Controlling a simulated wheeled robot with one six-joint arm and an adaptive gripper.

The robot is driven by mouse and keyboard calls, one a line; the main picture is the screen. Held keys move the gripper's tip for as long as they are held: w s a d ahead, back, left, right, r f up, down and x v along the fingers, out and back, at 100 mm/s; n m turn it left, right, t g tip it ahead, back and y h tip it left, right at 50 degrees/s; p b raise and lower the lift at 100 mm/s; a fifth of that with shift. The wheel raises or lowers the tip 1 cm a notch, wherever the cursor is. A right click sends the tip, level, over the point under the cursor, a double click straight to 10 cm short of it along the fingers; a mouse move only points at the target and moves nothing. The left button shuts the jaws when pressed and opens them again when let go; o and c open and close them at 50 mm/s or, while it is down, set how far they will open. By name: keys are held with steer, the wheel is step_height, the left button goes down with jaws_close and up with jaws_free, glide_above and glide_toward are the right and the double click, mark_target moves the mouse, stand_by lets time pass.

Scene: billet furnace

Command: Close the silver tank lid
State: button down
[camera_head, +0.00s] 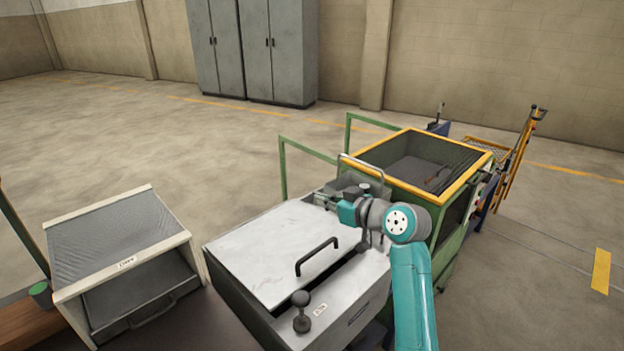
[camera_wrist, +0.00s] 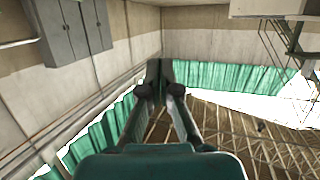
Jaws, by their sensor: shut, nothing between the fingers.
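The silver tank (camera_head: 355,311) stands in the lower middle of the head view. Its pale lid (camera_head: 275,245) lies over most of the top, with a black bar handle (camera_head: 317,256) near its right edge. A dark gap shows along the right side between lid and tank. A black knob (camera_head: 301,300) stands at the near corner. My gripper (camera_wrist: 158,72) is shut and empty in the wrist view, its fingers together, pointing toward the far wall and roof. In the head view my arm's wrist is beyond the tank's far right corner, with the fingertips hard to make out.
A white-framed bin (camera_head: 125,262) marked DRY stands left of the tank. A green cart with a yellow-rimmed bin (camera_head: 440,197) stands close behind and right, with green rails. Grey cabinets (camera_head: 255,50) stand at the back wall.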

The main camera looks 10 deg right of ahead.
mark_target(336, 260)
steer(key=shift+t, duration=0.3)
steer(key=s+d+f, duration=0.1)
steer(key=f, duration=0.3)
steer(key=s+d+f, duration=0.1)
steer(key=s+f, duration=0.1)
steer(key=f, duration=0.3)
steer(key=s+d+f, duration=0.1)
steer(key=s+f, duration=0.1)
steer(key=f, duration=0.3)
steer(key=shift+s+d+f, duration=0.1)
steer(key=shift+d+f, duration=0.05)
steer(key=shift+d, duration=0.1)
steer(key=shift+s+d+f, duration=0.1)
steer(key=shift+f, duration=0.9)
steer(key=v, duration=1.2)
steer(key=s+a+f+m+h, duration=0.2)
steer(key=s+f+m+h, duration=0.2)
steer(key=s+f, duration=0.5)
steer(key=s+a+f+m+h, duration=0.25)
steer(key=s+f, duration=0.55)
steer(key=s, duration=0.4)
steer(key=s+r+t+h, duration=0.1)
steer(key=s+r, duration=0.4)
steer(key=s, duration=0.7)
steer(key=s+a+r+h, duration=0.1)
steer(key=s+r, duration=0.5)
steer(key=s, duration=0.6)
steer(key=shift+s+t, duration=0.2)
steer(key=shift+t, duration=0.2)
